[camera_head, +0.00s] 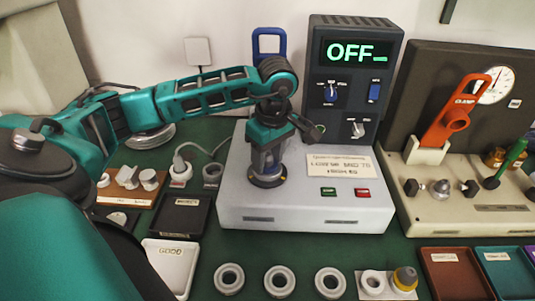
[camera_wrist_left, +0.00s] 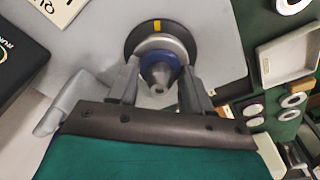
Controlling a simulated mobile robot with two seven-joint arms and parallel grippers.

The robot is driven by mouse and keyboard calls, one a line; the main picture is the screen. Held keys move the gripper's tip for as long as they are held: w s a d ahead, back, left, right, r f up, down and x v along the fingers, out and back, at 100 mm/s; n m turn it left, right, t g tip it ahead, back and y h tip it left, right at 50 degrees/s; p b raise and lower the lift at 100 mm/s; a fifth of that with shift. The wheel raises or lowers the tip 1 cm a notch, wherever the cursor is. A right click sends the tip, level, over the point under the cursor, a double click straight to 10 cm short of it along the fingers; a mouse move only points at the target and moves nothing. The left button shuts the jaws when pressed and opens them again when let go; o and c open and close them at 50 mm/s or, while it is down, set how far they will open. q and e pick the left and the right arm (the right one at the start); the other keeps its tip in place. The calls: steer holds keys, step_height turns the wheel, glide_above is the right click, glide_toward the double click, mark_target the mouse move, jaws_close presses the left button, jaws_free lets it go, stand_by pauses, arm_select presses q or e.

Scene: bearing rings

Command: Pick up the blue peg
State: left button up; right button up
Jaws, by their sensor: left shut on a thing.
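The blue peg (camera_wrist_left: 162,66) shows in the left wrist view as a blue collar with a grey cone-shaped tip. It stands over a round black seat (camera_wrist_left: 133,38) with a yellow mark, on the light grey machine (camera_head: 235,185). My left gripper (camera_head: 268,165) points down over this seat (camera_head: 267,182) in the head view. In the left wrist view its fingers (camera_wrist_left: 160,86) are on both sides of the peg, shut on it. The fingers mostly hide the peg in the head view, and its lower end is hidden. My right gripper is not in view.
A dark control box (camera_head: 350,75) reading OFF stands close behind the gripper. Several grey rings (camera_head: 229,279) lie along the front. A black tray (camera_head: 180,215) and a white tray (camera_head: 172,265) lie left of the machine. A gauge panel with a red lever (camera_head: 455,115) is at right.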

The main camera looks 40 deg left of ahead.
arm_select(q)
steer(key=c, duration=0.4)
steer(key=shift+c, duration=0.2)
